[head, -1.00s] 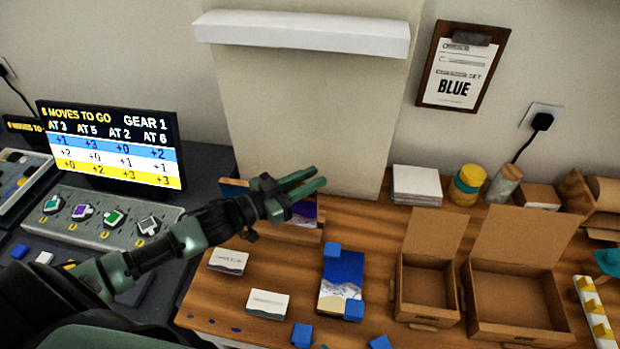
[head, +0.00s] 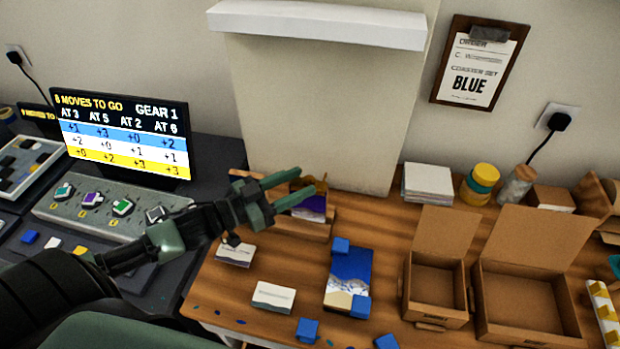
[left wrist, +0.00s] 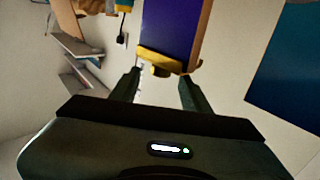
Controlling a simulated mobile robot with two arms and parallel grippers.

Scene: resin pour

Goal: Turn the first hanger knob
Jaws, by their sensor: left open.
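The control panel (head: 100,219) below the screen carries several knobs in a row; the leftmost knob (head: 64,191) is teal, then a purple knob (head: 92,199), a green knob (head: 122,207) and a grey one (head: 156,214) partly behind my left arm. I cannot tell which is the hanger knob. My left gripper (head: 305,181) is open and empty, in front of a wooden holder (head: 318,228) with a purple panel (head: 311,203). In the left wrist view, the purple panel (left wrist: 172,27) and a yellow piece (left wrist: 163,63) at its end lie beyond the open fingers. My right gripper is not in view.
A screen (head: 120,135) reads "8 moves to go" and "Gear 1". Two cardboard boxes (head: 437,285) stand open on the wooden table at right. Cards, a blue picture piece (head: 350,270) and blue cubes lie nearer. A clipboard (head: 478,62) reading "BLUE" hangs on the wall.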

